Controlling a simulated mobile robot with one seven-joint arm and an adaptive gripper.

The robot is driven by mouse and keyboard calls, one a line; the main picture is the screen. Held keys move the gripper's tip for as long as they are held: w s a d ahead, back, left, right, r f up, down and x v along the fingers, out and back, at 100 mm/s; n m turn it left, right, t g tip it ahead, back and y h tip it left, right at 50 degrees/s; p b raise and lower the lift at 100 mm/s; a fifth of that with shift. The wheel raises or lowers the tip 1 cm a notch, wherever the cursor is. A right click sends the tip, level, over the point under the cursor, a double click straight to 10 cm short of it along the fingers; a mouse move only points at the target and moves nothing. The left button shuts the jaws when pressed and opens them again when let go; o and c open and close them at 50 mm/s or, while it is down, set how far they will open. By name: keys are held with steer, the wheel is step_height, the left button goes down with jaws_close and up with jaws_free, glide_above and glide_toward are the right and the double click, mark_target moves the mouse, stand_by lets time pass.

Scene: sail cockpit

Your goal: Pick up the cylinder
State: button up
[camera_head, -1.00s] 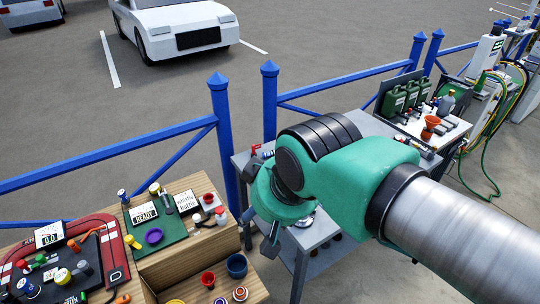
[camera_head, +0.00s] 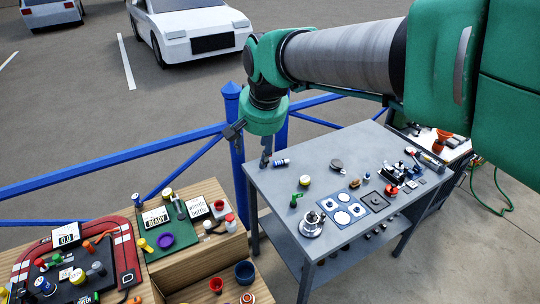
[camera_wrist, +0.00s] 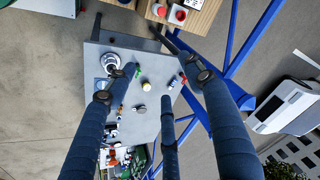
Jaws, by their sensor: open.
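A small blue and white cylinder (camera_head: 281,162) lies on its side near the far left edge of the grey table. A small item with red and blue parts (camera_wrist: 174,82), near that table's edge in the wrist view, may be the same one. My gripper (camera_head: 249,147) is open and empty, above the table's far left corner, left of the blue and white cylinder. Its spread fingers (camera_wrist: 126,26) frame the table in the wrist view.
The grey table (camera_head: 290,254) also carries a green-topped item (camera_head: 295,200), a silver round device (camera_head: 311,224) and a blue panel (camera_head: 343,209). A blue railing post (camera_head: 233,115) stands behind my gripper. A wooden bench (camera_head: 200,265) is at left.

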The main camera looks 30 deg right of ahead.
steer(key=w+d+f+m+g+p, duration=0.1)
steer(key=w+d+f+m, duration=0.1)
steer(key=w+d, duration=0.45)
steer(key=w+d+f+m+p, duration=0.2)
steer(key=w+d+f+m, duration=0.1)
steer(key=w, duration=0.6)
steer(key=w+d+f+m+g+p, duration=0.1)
steer(key=w+d+f+m, duration=0.1)
steer(key=w+d, duration=0.45)
steer(key=w+d+f+m+p, duration=0.1)
steer(key=w+d+f, duration=0.3)
steer(key=f, duration=0.4)
steer(key=w+d+f+m+g+p, duration=0.1)
steer(key=w+d+f+m, duration=0.3)
steer(key=w+d+f, duration=0.1)
steer(key=w+d+f+m+p, duration=0.2)
steer(key=d+f, duration=0.4)
steer(key=f, duration=0.4)
steer(key=w+m, duration=0.1)
steer(key=w, duration=0.1)
steer(key=shift+w+d+f, duration=0.35)
steer(key=shift+w+d, duration=0.05)
steer(key=shift+f, duration=0.1)
glide_above(282, 161)
steer(key=shift+s+a+f, duration=0.1)
steer(key=shift+s+f, duration=0.05)
steer(key=shift+f, duration=1.95)
steer(key=shift+s+f, duration=0.1)
steer(key=shift+f, duration=2)
